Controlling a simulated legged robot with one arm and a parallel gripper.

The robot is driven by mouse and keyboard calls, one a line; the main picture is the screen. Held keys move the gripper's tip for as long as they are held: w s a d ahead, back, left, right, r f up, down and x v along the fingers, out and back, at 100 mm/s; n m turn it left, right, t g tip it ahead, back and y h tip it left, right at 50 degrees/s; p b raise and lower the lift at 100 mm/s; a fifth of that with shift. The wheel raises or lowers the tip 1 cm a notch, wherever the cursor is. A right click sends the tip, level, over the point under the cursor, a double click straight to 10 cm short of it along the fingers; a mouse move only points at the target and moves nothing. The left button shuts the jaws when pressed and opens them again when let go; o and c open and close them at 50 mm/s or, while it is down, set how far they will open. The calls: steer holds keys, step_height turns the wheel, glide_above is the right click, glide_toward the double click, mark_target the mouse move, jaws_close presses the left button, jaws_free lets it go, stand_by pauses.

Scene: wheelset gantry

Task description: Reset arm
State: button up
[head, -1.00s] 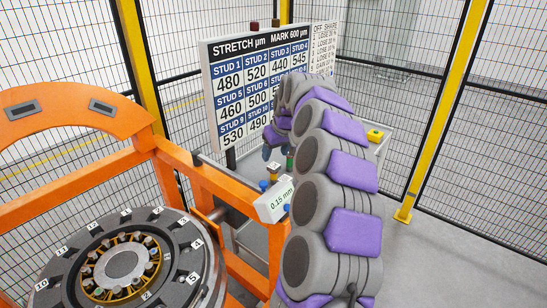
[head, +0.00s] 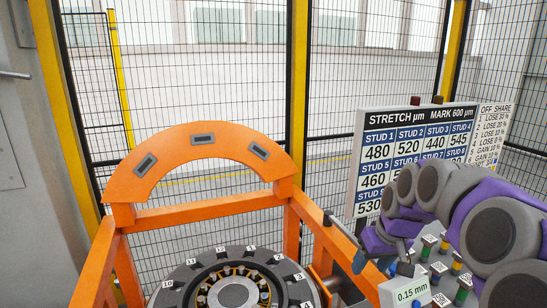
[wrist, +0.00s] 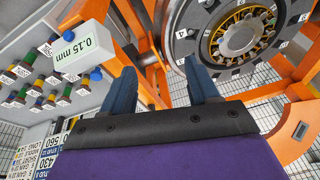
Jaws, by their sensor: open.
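My gripper (wrist: 158,70) is open in the wrist view, with two blue fingers apart and nothing between them. In the head view my gripper (head: 372,263) is small and partly hidden at the lower right, beside the orange frame. The grey wheel (wrist: 238,38) with numbered studs is at the upper right of the wrist view, beyond the right finger. It also shows at the bottom of the head view (head: 178,293). A white block marked 0.15 mm (wrist: 80,48) is left of the fingers. It also shows in the head view (head: 408,293).
An orange gantry frame (head: 200,207) with an arched top surrounds the wheel. Several coloured pegs stand on a pale tray (head: 440,262) by the arm. A stretch board (head: 415,113) stands behind. Wire mesh fencing with yellow posts (head: 298,70) closes the back.

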steer(key=s+a+f+g+b, duration=0.15)
steer(key=s+a, duration=0.25)
steer(key=s, duration=0.4)
steer(key=s+a+f+g+p, duration=0.1)
steer(key=s+a+f, duration=0.1)
steer(key=s+a, duration=0.35)
steer(key=s+f+g, duration=0.1)
steer(key=s+f, duration=0.3)
steer(key=s, duration=0.6)
steer(key=s+f+m+g+h+b, duration=0.1)
steer(key=s+f, duration=0.3)
steer(key=s, duration=0.7)
steer(key=shift+d+m+b, duration=0.25)
steer(key=shift+m+b, duration=0.05)
